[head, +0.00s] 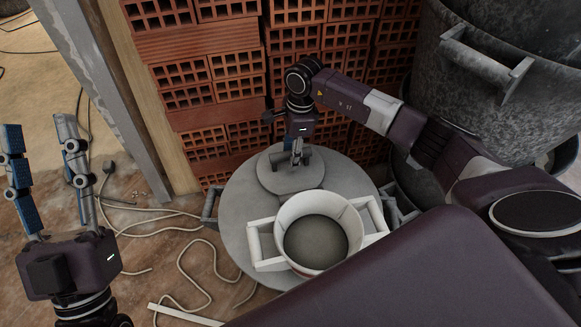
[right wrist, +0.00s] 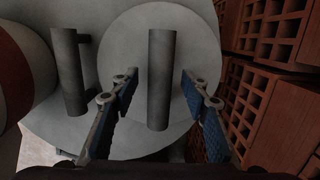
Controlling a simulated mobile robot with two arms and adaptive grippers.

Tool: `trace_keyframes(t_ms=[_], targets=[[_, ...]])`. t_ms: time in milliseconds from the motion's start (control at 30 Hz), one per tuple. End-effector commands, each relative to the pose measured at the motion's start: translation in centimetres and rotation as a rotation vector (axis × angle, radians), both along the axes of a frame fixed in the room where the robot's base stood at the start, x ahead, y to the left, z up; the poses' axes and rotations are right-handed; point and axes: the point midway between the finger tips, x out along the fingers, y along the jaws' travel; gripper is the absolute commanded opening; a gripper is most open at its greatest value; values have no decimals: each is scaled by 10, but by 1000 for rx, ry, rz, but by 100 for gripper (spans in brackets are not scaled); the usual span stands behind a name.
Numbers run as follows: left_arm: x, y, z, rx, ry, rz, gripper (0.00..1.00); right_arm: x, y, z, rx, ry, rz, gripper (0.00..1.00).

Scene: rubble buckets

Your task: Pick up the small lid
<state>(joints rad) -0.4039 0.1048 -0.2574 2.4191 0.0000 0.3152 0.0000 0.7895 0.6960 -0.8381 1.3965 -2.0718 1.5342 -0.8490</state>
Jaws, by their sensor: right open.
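The small lid (head: 305,180) is a flat grey disc lying on a larger round grey surface (head: 240,215), behind a white bucket. In the right wrist view the small lid (right wrist: 205,60) shows its upright grey bar handle (right wrist: 161,80). My right gripper (head: 298,155) is over the small lid, pointing down. In the right wrist view its blue-padded fingers (right wrist: 160,92) are open, one on each side of the bar handle, with gaps visible. My left gripper (head: 39,130) is open and empty at the far left, away from the lid.
The white bucket (head: 282,216) with side handles stands in front of the small lid. Stacked hollow bricks (head: 205,70) rise close behind. A big metal bucket (head: 480,110) is at the right. Loose cable (head: 190,265) lies on the floor at left.

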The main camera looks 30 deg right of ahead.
Motion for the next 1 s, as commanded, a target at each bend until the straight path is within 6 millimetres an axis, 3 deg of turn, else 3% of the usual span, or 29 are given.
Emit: trace_keyframes(t_ms=[333, 700, 1000], targets=[[-5, 1, 5, -10, -32, -2, 40, 0, 1, -4, 0, 1, 0, 42], [-5, 1, 5, -9, -31, -1, 40, 0, 1, -4, 0, 1, 0, 1], [-5, 1, 5, -9, -31, -1, 40, 0, 1, -3, 1, 0, 0, 0]])
